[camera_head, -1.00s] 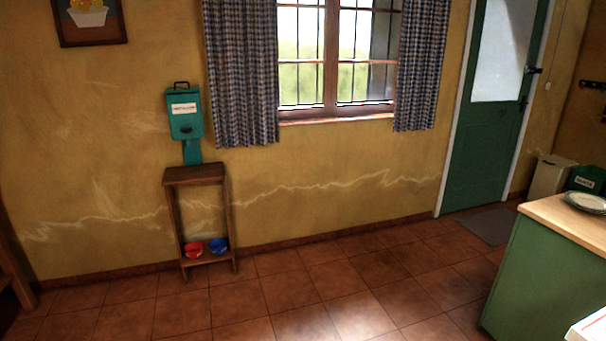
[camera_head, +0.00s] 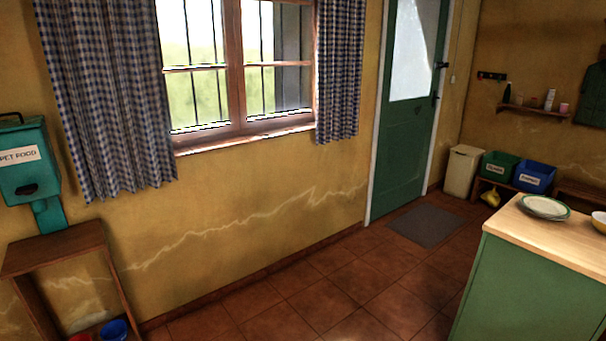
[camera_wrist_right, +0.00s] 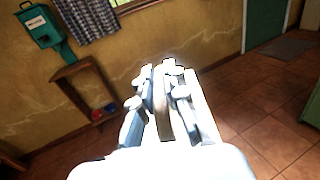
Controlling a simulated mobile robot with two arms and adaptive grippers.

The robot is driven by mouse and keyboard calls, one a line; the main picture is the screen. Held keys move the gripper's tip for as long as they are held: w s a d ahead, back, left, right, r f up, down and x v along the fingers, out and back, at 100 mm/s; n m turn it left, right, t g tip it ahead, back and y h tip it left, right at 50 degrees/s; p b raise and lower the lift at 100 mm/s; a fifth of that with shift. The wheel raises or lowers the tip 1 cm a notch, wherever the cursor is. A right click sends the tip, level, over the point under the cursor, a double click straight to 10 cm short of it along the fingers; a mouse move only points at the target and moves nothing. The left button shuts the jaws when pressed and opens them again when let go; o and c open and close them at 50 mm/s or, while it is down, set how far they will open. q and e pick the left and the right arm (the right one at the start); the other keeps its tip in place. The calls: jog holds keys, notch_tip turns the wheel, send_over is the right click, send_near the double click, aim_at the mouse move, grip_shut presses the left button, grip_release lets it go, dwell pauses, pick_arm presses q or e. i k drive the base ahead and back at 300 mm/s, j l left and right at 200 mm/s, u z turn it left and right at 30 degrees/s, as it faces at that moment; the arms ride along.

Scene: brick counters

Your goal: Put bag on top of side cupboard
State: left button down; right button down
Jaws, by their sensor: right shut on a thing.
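My right gripper (camera_wrist_right: 163,78) shows in the right wrist view, shut on a thin brown thing (camera_wrist_right: 162,112) between its fingers. Glare washes out the fingers, and I cannot tell whether this thing is the bag. A pale strip shows along the right side of the gripper. A green cupboard with a light wooden top (camera_head: 525,290) stands at the lower right of the head view; I cannot tell whether it is the side cupboard. My left gripper is in neither view.
A narrow wooden stand (camera_head: 55,250) is at the left wall below a teal pet food box (camera_head: 22,165). Bins (camera_head: 463,171) line the far corner. The tiled floor (camera_head: 330,290) between is clear.

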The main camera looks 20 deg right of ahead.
aim_at(556, 241)
jog(key=i+l+z, duration=0.1)
jog(key=i+z, duration=0.25)
jog(key=z, duration=0.15)
jog(key=i+z, duration=0.35)
jog(key=z, duration=0.15)
jog(key=i+j+z, duration=0.15)
jog(key=i+z, duration=0.2)
jog(key=z, duration=0.15)
jog(key=i+l+z, duration=0.25)
jog(key=i, duration=0.15)
jog(key=i+z, duration=0.3)
jog(key=i, duration=0.15)
